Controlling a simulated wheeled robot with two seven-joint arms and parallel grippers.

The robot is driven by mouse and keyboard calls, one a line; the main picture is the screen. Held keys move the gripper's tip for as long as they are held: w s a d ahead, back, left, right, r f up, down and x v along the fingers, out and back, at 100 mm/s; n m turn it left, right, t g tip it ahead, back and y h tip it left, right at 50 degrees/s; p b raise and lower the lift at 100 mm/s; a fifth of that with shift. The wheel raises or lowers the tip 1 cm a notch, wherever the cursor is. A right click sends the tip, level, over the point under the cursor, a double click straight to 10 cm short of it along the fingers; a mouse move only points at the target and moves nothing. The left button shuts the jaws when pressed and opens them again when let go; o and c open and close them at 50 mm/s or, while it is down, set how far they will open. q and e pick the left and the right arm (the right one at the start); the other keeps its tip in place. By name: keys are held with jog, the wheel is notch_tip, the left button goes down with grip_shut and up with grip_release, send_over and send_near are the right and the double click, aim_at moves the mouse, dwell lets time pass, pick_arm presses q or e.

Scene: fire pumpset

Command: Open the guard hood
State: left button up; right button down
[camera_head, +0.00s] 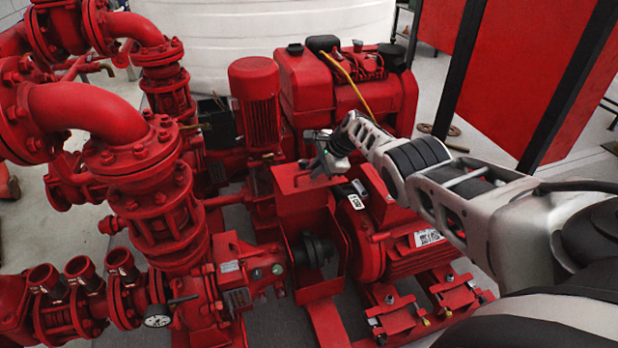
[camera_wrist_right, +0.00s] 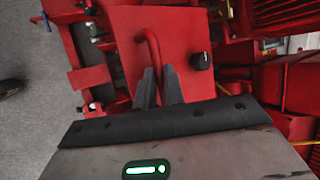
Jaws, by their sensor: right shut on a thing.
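The guard hood (camera_head: 298,200) is a red sheet-metal box in the middle of the head view, between the pump and the motor. Its flat red panel (camera_wrist_right: 188,28) with a bent red bar handle (camera_wrist_right: 150,48) fills the upper middle of the right wrist view. My right gripper (camera_head: 326,166) reaches in from the right above the hood. In the wrist view its dark fingers (camera_wrist_right: 159,88) are shut on the lower end of the handle. A dark shaft coupling (camera_head: 314,250) shows below the hood, between red side plates. My left gripper is not in view.
The red motor (camera_head: 400,238) stands right of the hood, under my right arm. Large red pipes and flanges (camera_head: 135,150) crowd the left. A red engine block (camera_head: 335,85) and a white tank (camera_head: 240,30) stand behind.

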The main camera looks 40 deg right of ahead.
jog(key=shift+a+f, duration=0.1)
jog(key=shift+f, duration=0.1)
jog(key=c, duration=1.5)
grip_release()
jog(key=shift+f, duration=0.1)
jog(key=shift+w, duration=0.1)
jog(key=shift+r, duration=0.25)
